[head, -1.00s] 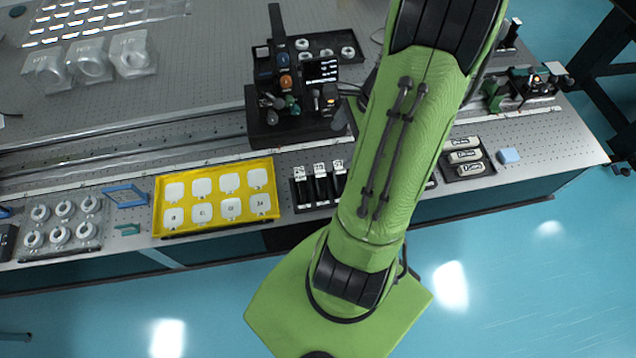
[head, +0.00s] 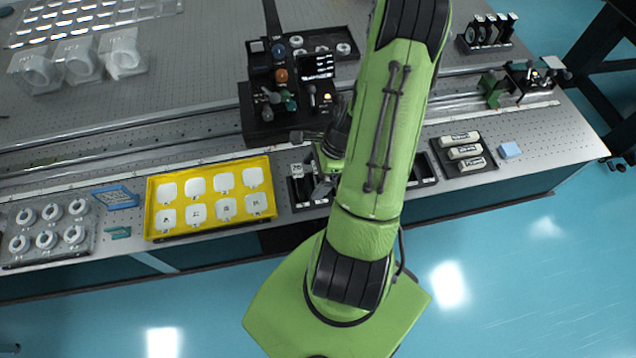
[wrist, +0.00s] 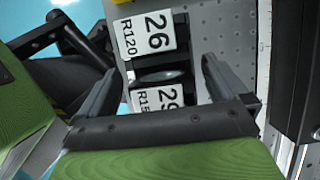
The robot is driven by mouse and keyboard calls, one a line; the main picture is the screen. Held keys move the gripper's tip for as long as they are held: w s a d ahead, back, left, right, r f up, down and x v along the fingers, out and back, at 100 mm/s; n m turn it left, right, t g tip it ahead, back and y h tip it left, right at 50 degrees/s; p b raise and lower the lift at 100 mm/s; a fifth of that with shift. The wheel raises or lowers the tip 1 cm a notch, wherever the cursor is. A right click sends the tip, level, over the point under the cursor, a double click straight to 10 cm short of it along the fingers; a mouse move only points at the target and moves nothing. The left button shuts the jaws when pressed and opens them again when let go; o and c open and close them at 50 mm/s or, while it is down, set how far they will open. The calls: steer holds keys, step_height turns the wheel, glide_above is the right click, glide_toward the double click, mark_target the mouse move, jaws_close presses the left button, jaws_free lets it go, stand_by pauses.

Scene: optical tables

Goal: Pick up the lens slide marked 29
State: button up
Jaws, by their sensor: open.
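The lens slide marked 29 (wrist: 168,97) shows in the wrist view, with its white label partly hidden by my gripper's palm; its second line begins "R15". My gripper (wrist: 161,64) is open, with one finger on each side of the label; I cannot tell whether it touches the slide. A slide marked 26, R120 (wrist: 146,34) stands just beyond, and a round lens shows between the two labels. In the head view the black slide rack (head: 303,203) is partly covered by my gripper (head: 322,188) and arm.
A yellow tray (head: 150,208) with white square pieces lies left of the rack. A dark tray with labelled white pieces (head: 464,152) and a blue block (head: 510,150) lie to the right. A black optical assembly (head: 262,120) stands behind the rack.

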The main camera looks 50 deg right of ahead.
steer(key=shift+r, duration=0.1)
steer(key=c, duration=1.4)
